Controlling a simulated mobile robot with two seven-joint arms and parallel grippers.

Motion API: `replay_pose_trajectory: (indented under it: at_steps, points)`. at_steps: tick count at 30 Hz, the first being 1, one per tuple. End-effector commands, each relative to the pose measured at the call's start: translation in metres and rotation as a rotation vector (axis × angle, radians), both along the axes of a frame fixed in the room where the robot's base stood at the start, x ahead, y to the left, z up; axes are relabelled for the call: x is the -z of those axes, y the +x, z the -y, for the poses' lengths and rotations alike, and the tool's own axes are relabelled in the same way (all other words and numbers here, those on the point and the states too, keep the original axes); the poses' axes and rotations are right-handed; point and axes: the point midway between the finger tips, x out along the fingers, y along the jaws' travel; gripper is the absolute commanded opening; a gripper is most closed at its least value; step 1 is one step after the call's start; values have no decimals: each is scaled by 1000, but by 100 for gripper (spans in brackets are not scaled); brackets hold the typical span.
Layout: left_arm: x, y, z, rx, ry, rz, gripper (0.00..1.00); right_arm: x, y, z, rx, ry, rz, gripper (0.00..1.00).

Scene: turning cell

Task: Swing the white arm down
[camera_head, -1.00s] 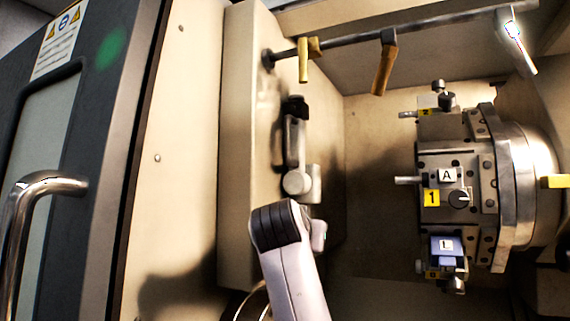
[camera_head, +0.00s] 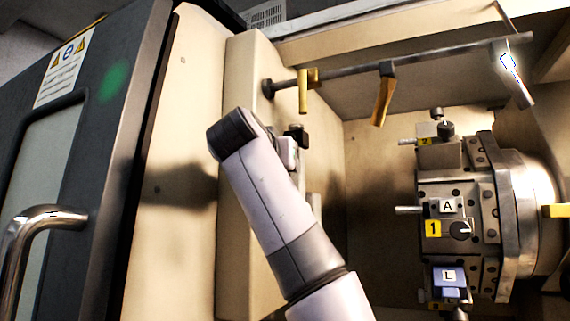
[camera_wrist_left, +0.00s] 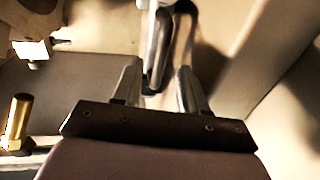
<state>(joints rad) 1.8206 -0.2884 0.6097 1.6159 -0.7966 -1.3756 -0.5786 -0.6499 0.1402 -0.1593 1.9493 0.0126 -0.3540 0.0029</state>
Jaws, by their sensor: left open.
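The white arm stands upright against the cream wall in the head view. Its black end (camera_head: 298,133) shows above my forearm, while most of its length and its pivot are hidden behind my arm. In the left wrist view, a pale bar (camera_wrist_left: 156,40) that appears to be the white arm comes down from the top edge to between the fingertips. My left gripper (camera_wrist_left: 158,78) is open, with one finger on each side of this bar in the picture. I cannot tell whether they touch. In the head view my arm hides the gripper. My right gripper is not in view.
A turret (camera_head: 455,215) with tool blocks stands at the right. A rail (camera_head: 350,66) with hanging yellow handles (camera_head: 384,98) crosses above. The grey door (camera_head: 95,130) with its metal handle (camera_head: 40,222) is at the left. A brass cylinder (camera_wrist_left: 18,122) shows in the left wrist view.

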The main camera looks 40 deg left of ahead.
Motion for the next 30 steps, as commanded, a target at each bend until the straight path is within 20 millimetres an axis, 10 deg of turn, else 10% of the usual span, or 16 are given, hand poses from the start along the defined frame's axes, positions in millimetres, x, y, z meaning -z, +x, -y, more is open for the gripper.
replay_pose_trajectory:
  at_steps: [17, 21, 30]
  points:
    - [0, 33, -18, 0, 0, 0, 42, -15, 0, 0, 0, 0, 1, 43]
    - [0, 33, -18, -1, 0, 0, 3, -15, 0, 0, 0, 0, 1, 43]
    - [1, 33, -18, -1, 8, -2, 0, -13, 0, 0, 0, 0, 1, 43]
